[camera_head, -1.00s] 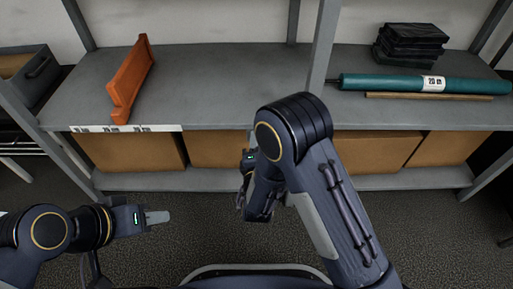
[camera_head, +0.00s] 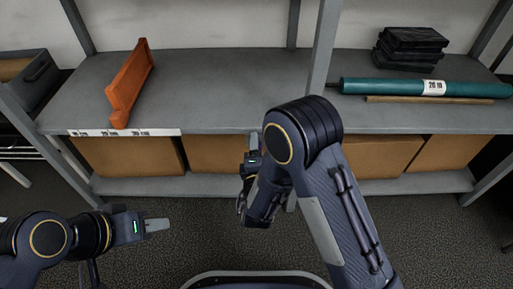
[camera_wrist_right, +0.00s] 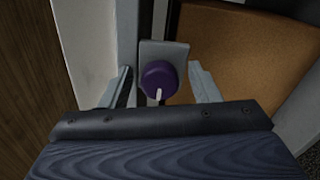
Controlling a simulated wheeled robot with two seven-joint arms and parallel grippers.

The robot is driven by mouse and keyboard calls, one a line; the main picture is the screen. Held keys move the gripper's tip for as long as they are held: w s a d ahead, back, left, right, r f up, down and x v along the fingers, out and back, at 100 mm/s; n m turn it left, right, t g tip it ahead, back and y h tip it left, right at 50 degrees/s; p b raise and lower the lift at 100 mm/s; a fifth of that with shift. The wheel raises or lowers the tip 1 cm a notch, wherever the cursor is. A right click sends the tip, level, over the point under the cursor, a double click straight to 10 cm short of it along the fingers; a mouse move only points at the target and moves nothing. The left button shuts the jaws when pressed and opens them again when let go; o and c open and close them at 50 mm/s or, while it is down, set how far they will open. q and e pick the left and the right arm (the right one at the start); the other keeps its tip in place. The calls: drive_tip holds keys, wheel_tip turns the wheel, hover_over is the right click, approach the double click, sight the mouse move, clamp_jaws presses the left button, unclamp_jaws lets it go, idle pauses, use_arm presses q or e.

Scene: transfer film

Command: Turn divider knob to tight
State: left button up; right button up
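A round purple knob (camera_wrist_right: 160,78) with a white pointer mark sits on a grey plate (camera_wrist_right: 176,50) in the right wrist view. The pointer aims toward the bottom of that view. My right gripper (camera_wrist_right: 163,88) is open, with one finger on each side of the knob and visible gaps. In the head view my right gripper (camera_head: 253,148) is at the shelf's front edge, and the knob is hidden there. An orange divider (camera_head: 128,88) stands on the left part of the shelf. My left gripper (camera_head: 156,225) hangs low in front of the shelf, apart from everything; its opening is unclear.
The grey shelf (camera_head: 215,90) has a white label strip (camera_head: 125,132) on its front edge. A teal roll (camera_head: 390,86) marked "20 m", a thin brown rod (camera_head: 430,99) and black cases (camera_head: 410,45) lie at right. Cardboard boxes (camera_head: 130,155) fill the lower shelf. A post (camera_head: 322,50) stands mid-shelf.

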drive_tip(key=shift+s, duration=0.1)
drive_tip(key=s+p, duration=0.1)
drive_tip(key=s, duration=0.6)
drive_tip(key=shift+s+p, duration=0.35)
drive_tip(key=shift+p, duration=0.05)
